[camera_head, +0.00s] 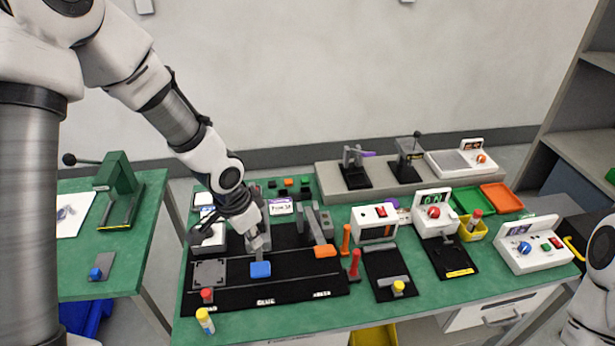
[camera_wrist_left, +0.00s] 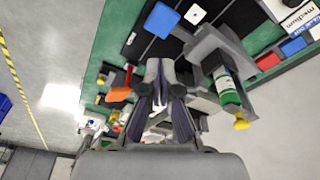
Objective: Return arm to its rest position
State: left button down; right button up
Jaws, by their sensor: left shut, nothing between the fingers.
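My left arm comes in from the upper left in the head view. Its gripper (camera_head: 258,243) hangs over the black fixture board (camera_head: 230,298) on the green workbench, just above and behind a blue block (camera_head: 260,270). In the left wrist view the two fingers of my left gripper (camera_wrist_left: 163,68) are together, with nothing between them. Part of my right arm shows at the lower right edge of the head view; its gripper is not in view.
An orange-handled clamp (camera_head: 325,251) stands close on the right. Red and orange upright tools (camera_head: 354,264), white instrument boxes (camera_head: 375,222) and a yellow-capped bottle (camera_head: 205,321) crowd the bench. A green press (camera_head: 118,190) stands on the left table. Free air lies above the bench.

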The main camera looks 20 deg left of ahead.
pick_arm(q)
jog(key=s+d+f+n+g+b, duration=0.2)
jog(key=s+d+f+g+b, duration=0.15)
jog(key=s+f, duration=1.05)
jog(key=s+d+f+n+g+b, duration=0.2)
jog(key=s+f+b, duration=0.2)
jog(key=s+f, duration=0.95)
jog(key=w+a+f+n+t+y, duration=0.1)
jog(key=w+f+n+t, duration=0.1)
jog(key=w, duration=0.5)
jog(key=shift+a+f+t, duration=0.25)
jog(key=shift+f+t, duration=0.05)
jog(key=shift+t, duration=0.45)
